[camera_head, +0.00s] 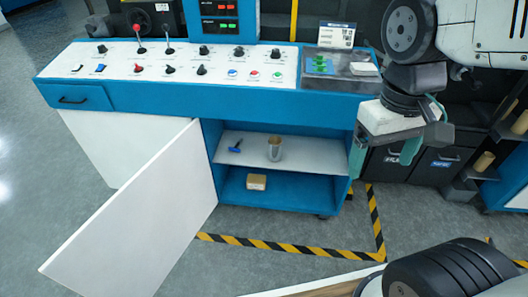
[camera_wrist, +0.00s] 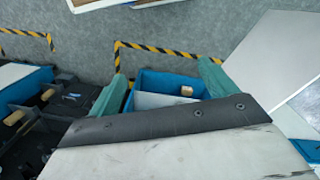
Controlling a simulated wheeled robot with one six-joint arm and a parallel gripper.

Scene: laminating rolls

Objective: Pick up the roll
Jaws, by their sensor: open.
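My gripper (camera_head: 383,167) has two teal fingers set wide apart with nothing between them. It hangs at the right of the blue console, in front of dark bins. In the wrist view my gripper (camera_wrist: 160,82) is open above the console. Tan rolls (camera_head: 484,161) sit in a dark rack at the right edge; another tan roll (camera_head: 520,122) is above it. In the wrist view a tan roll (camera_wrist: 47,94) shows at the left. A small greyish-brown cylinder (camera_head: 275,148) stands upright on the cabinet's upper shelf. I cannot tell which one the task means.
The blue console (camera_head: 330,85) carries knobs and buttons. Its white cabinet door (camera_head: 130,225) stands open into the floor space. A blue tool (camera_head: 235,146) and a small cardboard box (camera_head: 256,182) lie on the shelves. Yellow-black tape (camera_head: 290,247) marks clear floor.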

